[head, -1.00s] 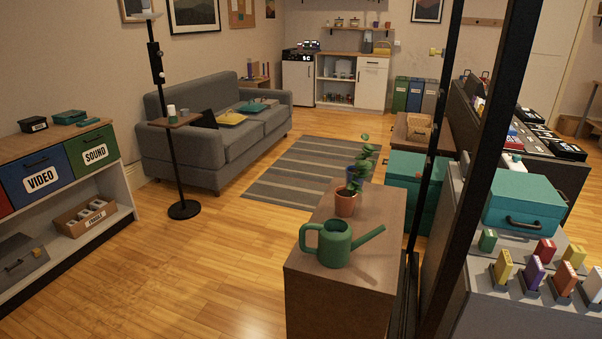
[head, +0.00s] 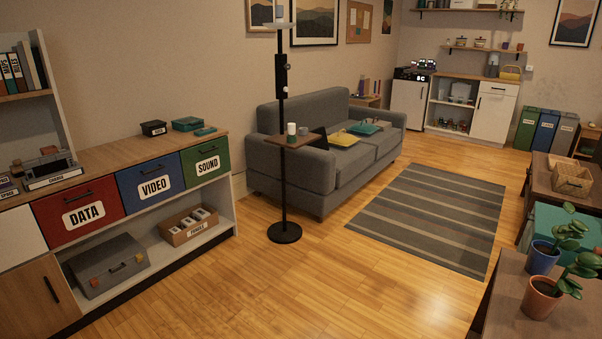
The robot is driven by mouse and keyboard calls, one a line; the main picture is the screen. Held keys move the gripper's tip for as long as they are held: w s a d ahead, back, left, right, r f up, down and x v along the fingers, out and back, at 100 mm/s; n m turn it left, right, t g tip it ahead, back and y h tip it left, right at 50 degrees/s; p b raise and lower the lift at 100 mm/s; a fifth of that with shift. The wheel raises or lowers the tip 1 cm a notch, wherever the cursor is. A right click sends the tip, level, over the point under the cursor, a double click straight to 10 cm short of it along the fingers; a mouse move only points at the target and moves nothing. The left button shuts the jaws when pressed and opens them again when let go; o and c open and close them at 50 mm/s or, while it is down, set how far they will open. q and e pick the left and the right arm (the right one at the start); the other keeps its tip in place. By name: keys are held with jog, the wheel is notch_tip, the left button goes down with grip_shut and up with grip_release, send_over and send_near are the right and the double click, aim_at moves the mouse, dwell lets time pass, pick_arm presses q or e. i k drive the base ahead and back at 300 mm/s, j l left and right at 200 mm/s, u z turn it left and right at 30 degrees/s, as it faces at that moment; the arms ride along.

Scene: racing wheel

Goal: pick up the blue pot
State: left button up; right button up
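The blue pot (head: 541,259) holds a leafy green plant and stands on a brown wooden cabinet top (head: 508,309) at the right of the head view. A terracotta pot (head: 540,299) with a similar plant stands just in front of it. The terracotta pot's plant partly overlaps the blue pot's right side. Neither of my grippers shows in the head view.
A floor lamp with a small shelf (head: 284,233) stands mid-room before the grey sofa (head: 306,176). A low cabinet with labelled drawers (head: 155,187) lines the left. The wooden floor (head: 330,280) and striped rug (head: 430,216) are clear.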

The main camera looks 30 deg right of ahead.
aim_at(543, 255)
jog(key=i+z, duration=0.25)
jog(key=i, duration=0.4)
jog(key=i+j+z, duration=0.25)
jog(key=i, duration=0.4)
jog(key=i+l+z, duration=0.1)
jog(key=i+z, duration=0.6)
jog(key=i+j+z, duration=0.1)
jog(key=i+z, duration=0.25)
jog(key=k, duration=0.1)
